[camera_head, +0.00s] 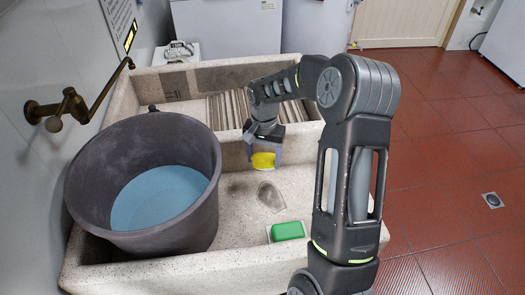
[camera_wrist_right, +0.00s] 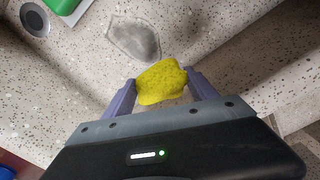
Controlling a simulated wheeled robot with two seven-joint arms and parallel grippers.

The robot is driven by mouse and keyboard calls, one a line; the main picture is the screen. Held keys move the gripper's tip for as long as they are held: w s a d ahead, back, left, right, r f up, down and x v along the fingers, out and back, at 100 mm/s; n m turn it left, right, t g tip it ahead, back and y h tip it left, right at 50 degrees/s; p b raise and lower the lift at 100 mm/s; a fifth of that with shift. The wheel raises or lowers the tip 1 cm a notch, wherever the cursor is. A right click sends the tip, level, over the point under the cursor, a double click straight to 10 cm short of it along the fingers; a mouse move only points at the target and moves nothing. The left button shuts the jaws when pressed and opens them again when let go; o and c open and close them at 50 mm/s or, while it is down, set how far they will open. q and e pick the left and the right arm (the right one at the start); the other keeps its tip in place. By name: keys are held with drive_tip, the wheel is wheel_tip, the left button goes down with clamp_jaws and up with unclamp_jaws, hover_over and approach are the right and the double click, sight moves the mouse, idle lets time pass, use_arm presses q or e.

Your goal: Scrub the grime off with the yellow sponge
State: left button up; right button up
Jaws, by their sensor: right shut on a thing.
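The yellow sponge (camera_head: 263,161) is held between the fingers of my right gripper (camera_head: 264,159), above the floor of the stone basin. In the right wrist view the sponge (camera_wrist_right: 161,82) sits between the two purple fingers of the gripper (camera_wrist_right: 162,88). A grey grime patch (camera_head: 270,196) lies on the basin floor, in front of the sponge and apart from it in the head view. The grime (camera_wrist_right: 134,40) also shows in the right wrist view, just beyond the sponge. My left gripper is not in view.
A green block (camera_head: 288,231) lies near the basin's front. A ridged section (camera_head: 228,108) is behind. A brass tap (camera_head: 70,106) juts from the left wall.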

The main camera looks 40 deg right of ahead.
sight(267, 198)
drive_tip(key=shift+w+d, duration=0.1)
drive_tip(key=shift+f, duration=0.1)
idle(0.3)
drive_tip(key=shift+f+b, duration=2)
drive_tip(key=shift+f, duration=0.9)
drive_tip(key=shift+f+b, duration=0.75)
drive_tip(key=shift+f, duration=0.25)
drive_tip(key=shift+s+a+r, duration=0.1)
drive_tip(key=shift+s+a, duration=0.35)
drive_tip(key=shift+s, duration=0.3)
drive_tip(key=shift+s+a+r, duration=0.1)
drive_tip(key=shift+s+a, duration=0.3)
drive_tip(key=shift+s, duration=0.35)
drive_tip(key=shift+s+a+f+b, duration=0.1)
drive_tip(key=shift+s+a+b, duration=0.25)
drive_tip(key=shift+s, duration=0.4)
drive_tip(key=shift+s+a+f+b, duration=0.1)
drive_tip(key=shift+s+a, duration=0.35)
drive_tip(key=shift+s, duration=0.25)
